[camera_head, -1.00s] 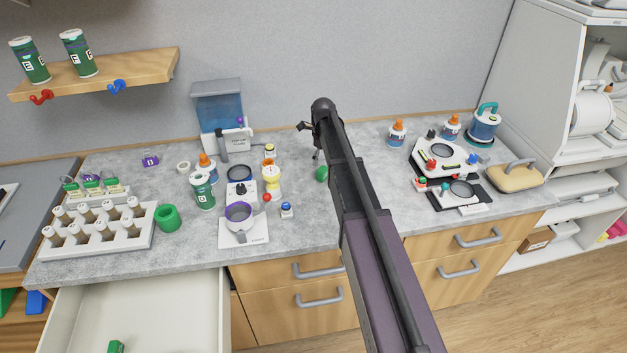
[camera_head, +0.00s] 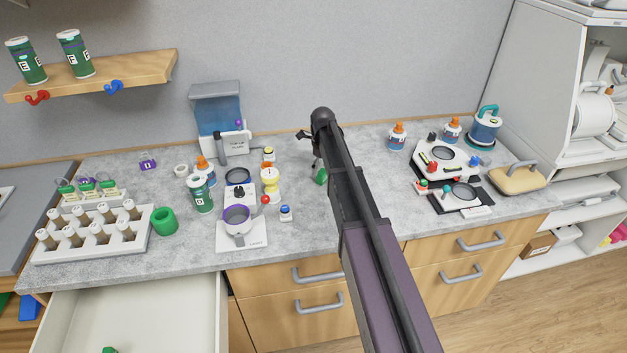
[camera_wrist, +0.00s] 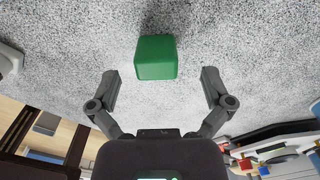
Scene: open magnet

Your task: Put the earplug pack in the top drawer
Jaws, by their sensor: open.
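A small green block (camera_head: 321,176), likely the earplug pack, lies on the grey counter just below my gripper in the head view, partly hidden by my arm. In the wrist view the green block (camera_wrist: 156,57) shows whole, between and slightly ahead of the fingertips. My gripper (camera_wrist: 159,73) is open and empty, one finger to each side of the block with gaps on both sides. An open drawer (camera_head: 160,305) juts out at the lower left of the head view, with a bit of another green thing (camera_head: 110,350) in it.
A white rack (camera_head: 95,250) and green cup (camera_head: 164,222) are farther left.

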